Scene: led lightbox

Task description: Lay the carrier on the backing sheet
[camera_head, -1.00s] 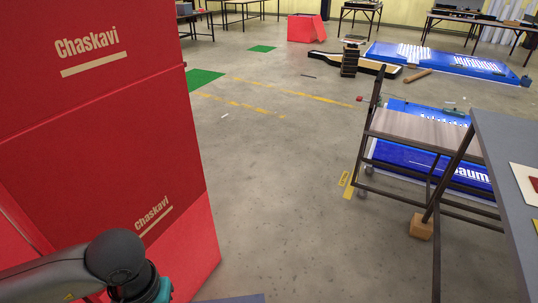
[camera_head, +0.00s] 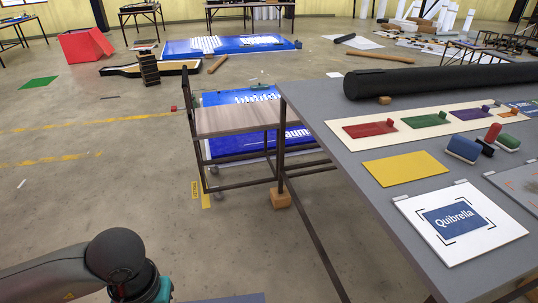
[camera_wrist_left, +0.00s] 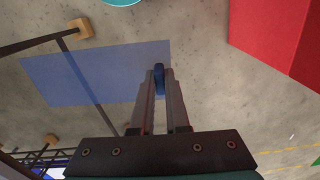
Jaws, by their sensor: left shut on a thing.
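My left gripper (camera_wrist_left: 158,85) is shut on a small blue tab (camera_wrist_left: 159,78) in the left wrist view. A flat, see-through blue sheet (camera_wrist_left: 85,75), likely the carrier, reaches from that tab to the left above the floor. Its blue-grey edge (camera_head: 230,299) shows at the bottom of the head view. In the head view my left arm comes in at the lower left; its jaws are out of frame. A white sheet (camera_head: 412,219) with a blue "Quibrella" print and black corner marks lies on the grey table. I cannot tell whether it is the backing sheet. My right gripper is not in view.
The grey table (camera_head: 385,268) fills the right. It holds a yellow sheet (camera_head: 405,168), a cream strip (camera_head: 360,140) with coloured pieces, blocks and a long black roll (camera_head: 440,79). A brown cart (camera_head: 235,118) stands beyond its left edge.

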